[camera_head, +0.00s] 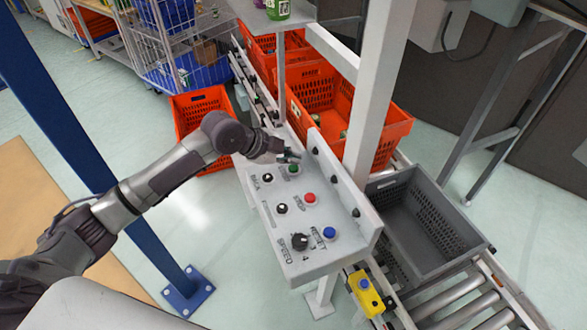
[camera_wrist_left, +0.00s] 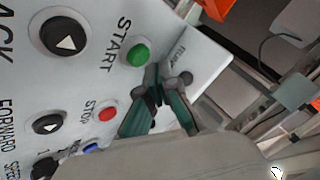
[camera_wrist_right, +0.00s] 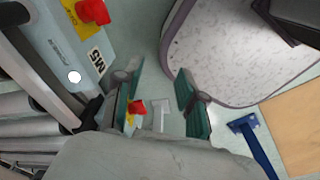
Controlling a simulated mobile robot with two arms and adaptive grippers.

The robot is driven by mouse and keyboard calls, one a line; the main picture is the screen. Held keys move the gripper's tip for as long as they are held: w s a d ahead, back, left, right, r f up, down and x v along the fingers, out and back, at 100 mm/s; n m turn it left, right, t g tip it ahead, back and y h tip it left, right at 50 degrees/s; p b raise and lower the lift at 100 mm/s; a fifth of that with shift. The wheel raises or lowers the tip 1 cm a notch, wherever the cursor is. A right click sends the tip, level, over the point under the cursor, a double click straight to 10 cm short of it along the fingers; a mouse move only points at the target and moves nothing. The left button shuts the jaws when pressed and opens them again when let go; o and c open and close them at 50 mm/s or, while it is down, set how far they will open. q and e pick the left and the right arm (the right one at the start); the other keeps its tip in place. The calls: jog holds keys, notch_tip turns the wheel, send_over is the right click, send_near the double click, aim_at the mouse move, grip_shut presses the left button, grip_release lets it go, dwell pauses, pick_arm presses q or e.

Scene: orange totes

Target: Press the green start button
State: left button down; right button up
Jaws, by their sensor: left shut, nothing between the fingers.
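The green start button (camera_head: 293,168) sits near the far end of the grey control panel (camera_head: 310,255). In the left wrist view the green button (camera_wrist_left: 138,54) is beside the printed word START, in full view. My left gripper (camera_head: 287,157) is shut and empty, over the far end of the panel close to the green button. In the left wrist view its fingertips (camera_wrist_left: 156,80) appear just below the button; I cannot tell whether they touch it. My right gripper (camera_wrist_right: 160,72) is open and empty in the right wrist view, away from the green button.
A red stop button (camera_head: 309,198), a blue button (camera_head: 329,233) and black knobs share the panel. A raised ledge runs along its right side. Orange totes (camera_head: 325,98) stand behind, a grey tote (camera_head: 425,222) to the right. A yellow box (camera_head: 365,293) is below the panel.

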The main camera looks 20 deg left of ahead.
dwell(1.1)
pick_arm(q)
jog(key=shift+f, duration=0.1)
jog(key=shift+f, duration=0.35)
